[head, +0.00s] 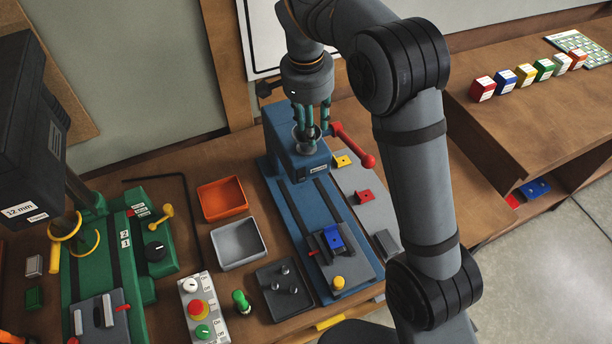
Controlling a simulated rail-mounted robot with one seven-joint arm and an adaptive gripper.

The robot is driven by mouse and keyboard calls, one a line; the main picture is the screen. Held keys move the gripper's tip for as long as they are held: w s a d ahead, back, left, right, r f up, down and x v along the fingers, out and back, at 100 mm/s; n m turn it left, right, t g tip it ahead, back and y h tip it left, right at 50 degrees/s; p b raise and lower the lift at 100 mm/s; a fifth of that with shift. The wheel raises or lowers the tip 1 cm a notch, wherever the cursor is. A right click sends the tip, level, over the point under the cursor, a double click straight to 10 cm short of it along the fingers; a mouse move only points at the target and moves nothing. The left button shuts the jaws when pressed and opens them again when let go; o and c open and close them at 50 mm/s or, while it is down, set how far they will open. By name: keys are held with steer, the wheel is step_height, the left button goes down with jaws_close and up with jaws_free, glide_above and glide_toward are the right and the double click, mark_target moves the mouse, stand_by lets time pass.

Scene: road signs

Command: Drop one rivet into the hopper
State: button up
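My gripper (309,128) points down at the back of the blue machine, with its teal fingers at a small round cup, which looks like the hopper (308,151). The fingertips are at or just inside the cup's rim; I cannot tell if they touch it. No rivet shows clearly between the fingers, and the cup's inside is mostly hidden. A dark square holder (267,275) lies left of the machine's front end. Several grey pegs, which look like rivets (285,270), stand upright in it.
The blue machine (275,160) has a red-knobbed lever (367,160) on its right. An orange bin (222,199) and a grey bin (238,243) sit to its left. A button box (202,308) and a green machine (118,270) stand further left. Coloured blocks (525,75) line the right shelf.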

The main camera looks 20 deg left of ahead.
step_height(320, 180, up, 12)
steer(key=s, duration=0.1)
steer(key=shift+s+a, duration=0.2)
steer(key=shift+s, duration=0.05)
steer(key=shift+f, duration=0.15)
stand_by(0.5)
steer(key=f, duration=0.3)
steer(key=w+f, duration=0.1)
steer(key=f, duration=0.7)
steer(key=shift+w+d+f, duration=0.15)
steer(key=shift+d, duration=0.1)
step_height(320, 180, up, 5)
steer(key=p, duration=0.4)
steer(key=shift+w+a+f, duration=0.1)
steer(key=shift+f, duration=0.05)
steer(key=shift+f, duration=0.1)
